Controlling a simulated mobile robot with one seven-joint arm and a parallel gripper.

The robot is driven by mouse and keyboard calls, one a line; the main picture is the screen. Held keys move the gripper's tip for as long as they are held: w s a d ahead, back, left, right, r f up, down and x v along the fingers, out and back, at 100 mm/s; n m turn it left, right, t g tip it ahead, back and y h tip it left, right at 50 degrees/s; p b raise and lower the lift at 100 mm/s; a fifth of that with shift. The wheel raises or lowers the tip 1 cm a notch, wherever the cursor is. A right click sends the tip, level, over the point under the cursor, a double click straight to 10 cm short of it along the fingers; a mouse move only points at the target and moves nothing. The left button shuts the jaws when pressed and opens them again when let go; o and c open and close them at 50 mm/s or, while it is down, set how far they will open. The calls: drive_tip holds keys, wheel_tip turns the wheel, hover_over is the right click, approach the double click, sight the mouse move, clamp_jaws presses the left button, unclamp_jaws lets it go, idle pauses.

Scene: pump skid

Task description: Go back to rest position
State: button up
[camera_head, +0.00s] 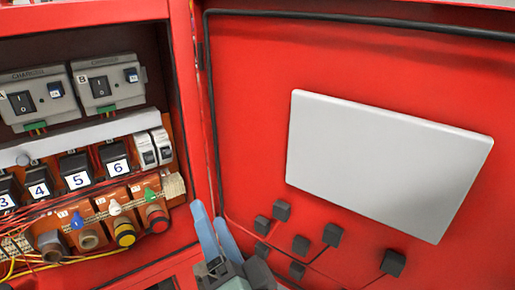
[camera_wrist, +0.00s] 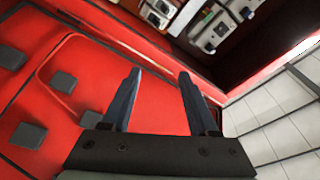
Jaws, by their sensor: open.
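My gripper (camera_head: 215,235) is at the bottom centre of the head view, in front of the lower hinge side of the open cabinet door. Its two blue fingers are apart with nothing between them. In the wrist view my gripper (camera_wrist: 158,88) also shows open and empty, with the red door behind it. The fingers appear clear of the cabinet's switches and knobs. I cannot tell the exact gap between the fingers and the door.
The red door (camera_head: 250,120) carries a white panel (camera_head: 385,165) and several black blocks (camera_head: 332,235). The open cabinet holds chargers (camera_head: 37,97), numbered relays (camera_head: 77,172) and coloured knobs (camera_head: 124,233). A pale tiled floor (camera_wrist: 275,120) shows at right in the wrist view.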

drive_tip(key=s+d+r+n+t+h, duration=0.2)
drive_tip(key=r+t, duration=0.1)
drive_tip(key=r, duration=0.7)
drive_tip(key=s+d+r+n+t+h, duration=0.2)
drive_tip(key=s+r+t+h, duration=0.1)
drive_tip(key=r, duration=0.8)
drive_tip(key=s+d+r+n+t+h, duration=0.2)
drive_tip(key=r+n+t+h, duration=0.1)
drive_tip(key=r, duration=0.8)
drive_tip(key=shift+s+d+t+b, duration=0.15)
drive_tip(key=shift+d+t+b, duration=0.2)
drive_tip(key=shift+t, duration=0.25)
